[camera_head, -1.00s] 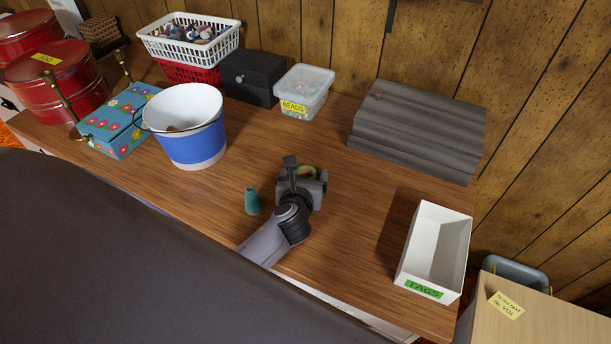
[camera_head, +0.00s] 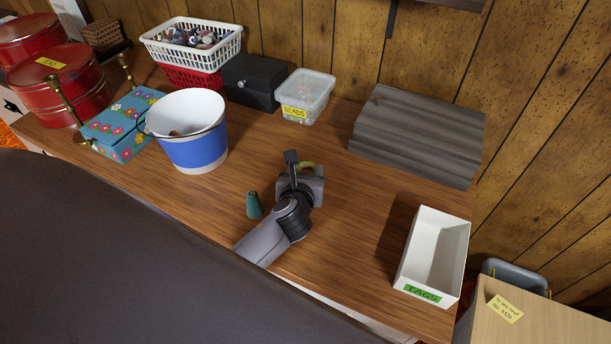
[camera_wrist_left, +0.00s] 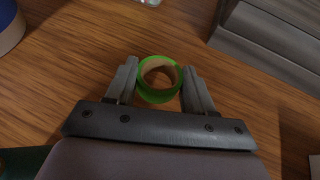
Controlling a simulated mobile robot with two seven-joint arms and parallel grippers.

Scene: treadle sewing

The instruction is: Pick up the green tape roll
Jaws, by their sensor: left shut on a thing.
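The green tape roll (camera_wrist_left: 159,95) is a short ring with a brown inner core. In the left wrist view it sits between the two fingers of my left gripper (camera_wrist_left: 157,88), which is shut on its sides. In the head view my left gripper (camera_head: 302,172) is over the middle of the wooden table, and only a small part of the roll (camera_head: 307,167) shows past it. I cannot tell whether the roll is clear of the table top. My right gripper is not in view.
A teal spool-like thing (camera_head: 253,205) stands just left of my left gripper. A blue and white bucket (camera_head: 198,150) is farther left. A grey wooden box (camera_head: 415,138) is at the back right, a white TAGS tray (camera_head: 432,260) at the right, and a clear BEADS box (camera_head: 304,97) behind.

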